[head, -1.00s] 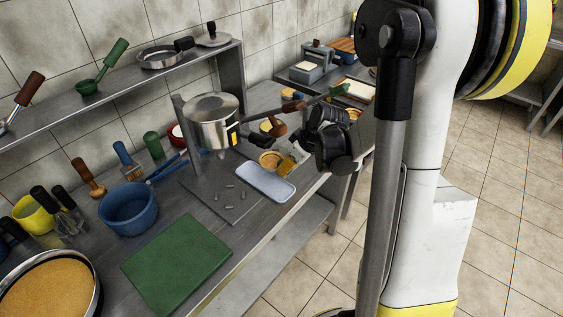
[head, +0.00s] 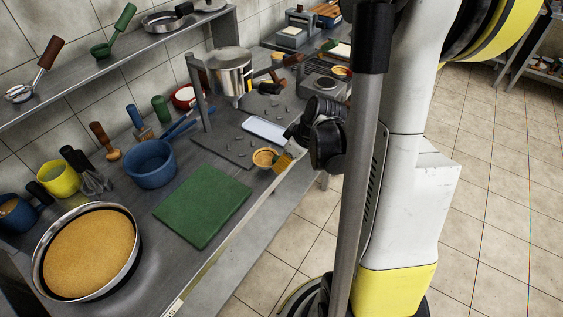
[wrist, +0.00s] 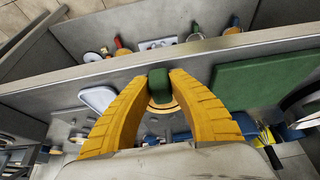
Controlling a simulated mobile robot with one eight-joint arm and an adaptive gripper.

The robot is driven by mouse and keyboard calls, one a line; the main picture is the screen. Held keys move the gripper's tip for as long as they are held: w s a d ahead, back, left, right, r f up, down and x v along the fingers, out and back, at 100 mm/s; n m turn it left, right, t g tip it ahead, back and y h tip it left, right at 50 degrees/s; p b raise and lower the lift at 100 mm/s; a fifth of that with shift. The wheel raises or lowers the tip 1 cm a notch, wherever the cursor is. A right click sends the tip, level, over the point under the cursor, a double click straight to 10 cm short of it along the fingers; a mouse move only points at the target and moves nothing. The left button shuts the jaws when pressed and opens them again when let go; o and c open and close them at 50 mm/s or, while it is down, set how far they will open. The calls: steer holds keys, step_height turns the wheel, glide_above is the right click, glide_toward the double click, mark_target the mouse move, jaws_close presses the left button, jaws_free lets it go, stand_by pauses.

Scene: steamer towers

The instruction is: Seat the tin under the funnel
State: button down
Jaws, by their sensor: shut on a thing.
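The tin (head: 264,157) is small and round with a tan inside. In the head view it hangs at the fingertips of my gripper (head: 277,160), close to the counter's front edge. In the wrist view a green block (wrist: 159,87) is pinched between my yellow fingertips (wrist: 160,78), and the tan rings of the tin (wrist: 160,112) show around it. The funnel appears to be the steel vessel (head: 230,72) held on a grey post, farther back and left of my gripper. A dark base plate (head: 228,143) with small grey pegs lies below it.
A pale blue-white tray (head: 267,130) lies just behind the tin. A green board (head: 203,205) and a blue pot (head: 150,163) are to the left. A large round pan (head: 90,250) stands front left. A wall shelf (head: 100,68) runs above the counter.

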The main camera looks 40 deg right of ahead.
steer(key=b, duration=0.1)
glide_above(252, 152)
steer(key=s, duration=0.1)
steer(key=shift+s+d, duration=0.15)
steer(key=shift+d, duration=0.1)
stand_by(0.5)
steer(key=shift+f+b, duration=0.75)
steer(key=shift+b, duration=0.15)
stand_by(1.5)
steer(key=c, duration=1.2)
jaws_free()
steer(key=shift+r, duration=0.1)
steer(key=v, duration=1.2)
steer(key=shift+s, duration=0.15)
